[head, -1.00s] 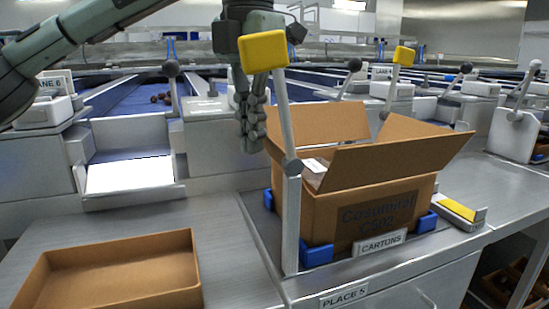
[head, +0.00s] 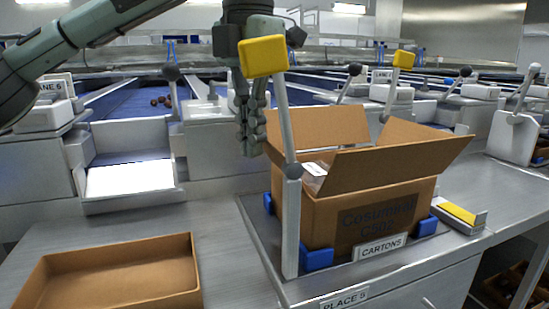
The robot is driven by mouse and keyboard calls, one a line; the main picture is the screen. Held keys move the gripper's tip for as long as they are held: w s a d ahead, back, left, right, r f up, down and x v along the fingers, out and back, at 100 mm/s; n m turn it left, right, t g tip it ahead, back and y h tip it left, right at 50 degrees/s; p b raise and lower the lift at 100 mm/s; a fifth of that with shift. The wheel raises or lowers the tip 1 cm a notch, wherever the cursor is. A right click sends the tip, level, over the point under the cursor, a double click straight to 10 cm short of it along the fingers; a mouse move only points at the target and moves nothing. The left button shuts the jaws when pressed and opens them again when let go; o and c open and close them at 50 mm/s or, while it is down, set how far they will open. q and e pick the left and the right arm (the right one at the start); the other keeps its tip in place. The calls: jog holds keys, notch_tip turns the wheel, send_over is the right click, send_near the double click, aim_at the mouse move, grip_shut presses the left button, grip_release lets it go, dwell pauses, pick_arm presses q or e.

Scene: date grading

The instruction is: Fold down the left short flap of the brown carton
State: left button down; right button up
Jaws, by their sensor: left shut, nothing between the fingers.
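The brown carton (head: 335,215) stands open-topped on the steel counter behind the CARTONS label. Its back flap (head: 325,128) stands up and its front flap (head: 385,165) slants up and outward. The left short flap (head: 273,157) shows only as a narrow brown strip, partly hidden by a yellow-topped post. My left gripper (head: 250,148) hangs fingers down, shut and empty, beside the carton's upper left edge. I cannot tell whether it touches the flap. A pale item (head: 315,172) shows inside the carton. My right gripper is out of view.
The yellow-topped post (head: 290,180) stands close in front of the carton's left side. Blue corner stops (head: 317,258) hold the carton's base. A shallow brown tray (head: 110,270) lies at front left. Bare counter (head: 225,230) lies between tray and carton.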

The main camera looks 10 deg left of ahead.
pick_arm(q)
jog(key=w+d+p, duration=0.4)
jog(key=d, duration=0.2)
jog(key=shift+r, duration=0.3)
dwell(0.6)
jog(key=shift+w+d+p, duration=0.1)
jog(key=shift+p, duration=0.2)
jog(key=shift+w+d+p, duration=0.5)
jog(key=shift+w+d, duration=0.05)
jog(key=shift+d, duration=0.3)
jog(key=shift+f, duration=0.15)
